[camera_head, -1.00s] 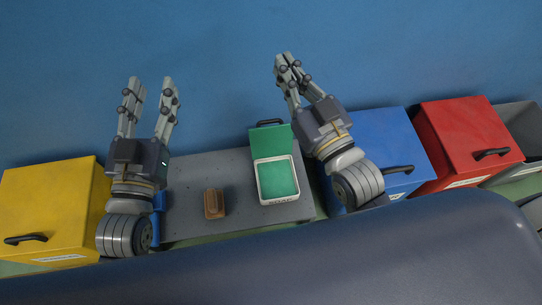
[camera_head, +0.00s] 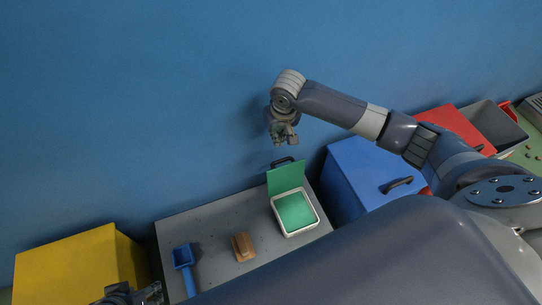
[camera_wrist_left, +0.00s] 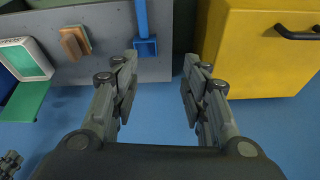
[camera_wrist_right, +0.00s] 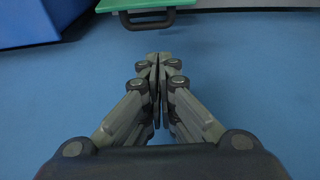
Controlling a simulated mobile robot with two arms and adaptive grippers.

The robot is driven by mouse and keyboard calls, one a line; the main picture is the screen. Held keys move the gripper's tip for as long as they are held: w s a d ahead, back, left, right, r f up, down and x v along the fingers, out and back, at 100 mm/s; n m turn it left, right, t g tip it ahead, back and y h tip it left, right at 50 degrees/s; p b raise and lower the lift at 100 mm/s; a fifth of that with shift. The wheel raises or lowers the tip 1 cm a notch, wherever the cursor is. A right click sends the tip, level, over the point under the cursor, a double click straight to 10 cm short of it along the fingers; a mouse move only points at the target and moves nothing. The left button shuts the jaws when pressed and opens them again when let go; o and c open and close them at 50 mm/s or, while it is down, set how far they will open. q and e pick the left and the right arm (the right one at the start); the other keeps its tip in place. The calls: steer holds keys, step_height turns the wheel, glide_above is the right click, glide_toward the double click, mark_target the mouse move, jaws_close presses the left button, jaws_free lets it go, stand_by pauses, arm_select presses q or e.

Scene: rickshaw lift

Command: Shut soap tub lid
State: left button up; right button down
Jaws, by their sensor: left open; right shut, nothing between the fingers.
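The soap tub (camera_head: 314,221) is a white box with a green inside on the grey bench. Its green lid (camera_head: 286,178) stands open at the back edge, dark handle (camera_head: 283,161) on its far edge. In the left wrist view the tub (camera_wrist_left: 51,68) and lid (camera_wrist_left: 27,103) show at the left. My right gripper (camera_head: 286,142) is shut and empty, just beyond the handle. In the right wrist view its fingers (camera_wrist_right: 158,58) point toward the lid's handle (camera_wrist_right: 148,23), apart from it. My left gripper (camera_wrist_left: 158,70) is open and empty; only part shows at the head view's lower edge.
A brown wooden brush-like block (camera_head: 243,247) and a blue scoop (camera_head: 184,258) lie on the grey bench (camera_head: 205,225), left of the tub. A yellow box (camera_head: 75,265) stands left, a blue box (camera_head: 365,175) right. A red box (camera_head: 455,125) stands farther right. A blue wall rises behind.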

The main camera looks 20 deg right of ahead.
mark_target(277, 162)
steer(key=b+x, duration=0.4)
steer(key=x, duration=0.6)
steer(key=shift+f, duration=0.15)
steer(key=shift+s+r, duration=0.25)
steer(key=shift+s, duration=0.95)
arm_select(q)
steer(key=w+d+r+t+h, duration=0.1)
steer(key=w+d+r+t, duration=0.1)
steer(key=w, duration=0.5)
steer(key=w+d+r+t+h, duration=0.1)
steer(key=w+d+r+t, duration=0.1)
steer(key=w+t, duration=0.4)
steer(key=shift+w+d+r, duration=0.35)
steer(key=shift+r, duration=0.55)
arm_select(e)
steer(key=shift+s+a+r, duration=0.15)
steer(key=shift+s, duration=0.7)
